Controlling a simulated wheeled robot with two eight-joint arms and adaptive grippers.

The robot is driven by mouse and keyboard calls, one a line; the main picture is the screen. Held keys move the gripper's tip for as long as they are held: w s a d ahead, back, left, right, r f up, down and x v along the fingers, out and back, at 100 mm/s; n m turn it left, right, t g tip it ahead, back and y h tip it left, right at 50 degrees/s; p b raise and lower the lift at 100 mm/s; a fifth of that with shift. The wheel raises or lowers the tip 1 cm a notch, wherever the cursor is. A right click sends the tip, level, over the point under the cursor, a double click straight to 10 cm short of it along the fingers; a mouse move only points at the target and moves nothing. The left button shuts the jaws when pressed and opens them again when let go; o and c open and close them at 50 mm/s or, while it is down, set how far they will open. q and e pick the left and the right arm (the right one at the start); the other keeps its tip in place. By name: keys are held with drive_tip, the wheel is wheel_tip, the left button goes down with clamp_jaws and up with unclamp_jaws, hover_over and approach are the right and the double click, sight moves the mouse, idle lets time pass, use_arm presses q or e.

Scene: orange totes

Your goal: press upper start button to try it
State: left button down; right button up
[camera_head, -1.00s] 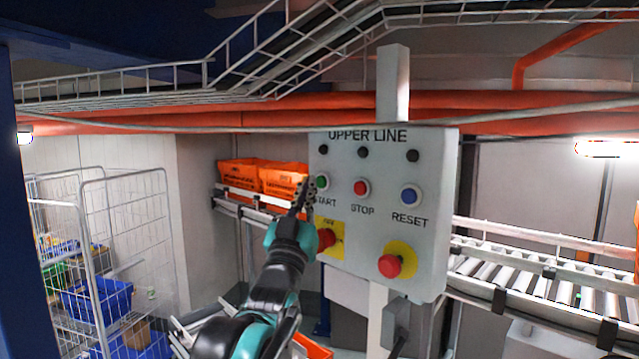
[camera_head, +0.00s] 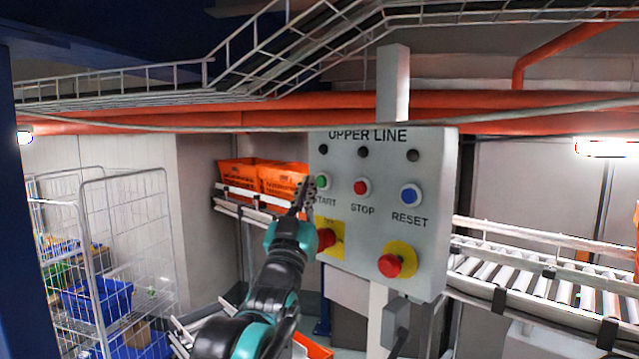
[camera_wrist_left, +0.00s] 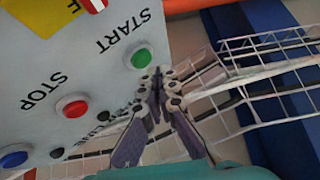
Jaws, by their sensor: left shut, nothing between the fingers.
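The grey control panel labelled UPPER LINE (camera_head: 375,240) stands on a post in the middle of the head view. Its green START button (camera_head: 322,181) is at the panel's left, beside the red STOP button (camera_head: 361,187) and the blue RESET button (camera_head: 410,195). My left gripper (camera_head: 307,186) is shut and empty, its tips just left of the green button. In the left wrist view the tips (camera_wrist_left: 156,78) show close to the green button (camera_wrist_left: 141,58); I cannot tell whether they touch it. My right gripper is not in view.
Below the buttons are a red knob on a yellow plate (camera_head: 326,239) and a red mushroom button (camera_head: 390,264). Orange totes (camera_head: 283,180) sit on a conveyor behind. A wire cage trolley (camera_head: 125,230) stands at left. A roller conveyor (camera_head: 540,285) runs at right.

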use_arm(q)
drive_tip(key=shift+w+d, duration=0.1)
drive_tip(key=shift+d, duration=0.05)
drive_tip(key=shift+w+d, duration=0.2)
drive_tip(key=shift+w+d, duration=0.25)
drive_tip(key=shift+d, duration=0.05)
idle(1.1)
drive_tip(key=shift+a, duration=0.1)
drive_tip(key=shift+s+a, duration=0.55)
drive_tip(key=shift+s, duration=0.05)
drive_tip(key=shift+s+a+p, duration=0.35)
drive_tip(key=shift+s+a, duration=1.3)
drive_tip(key=shift+a, duration=0.2)
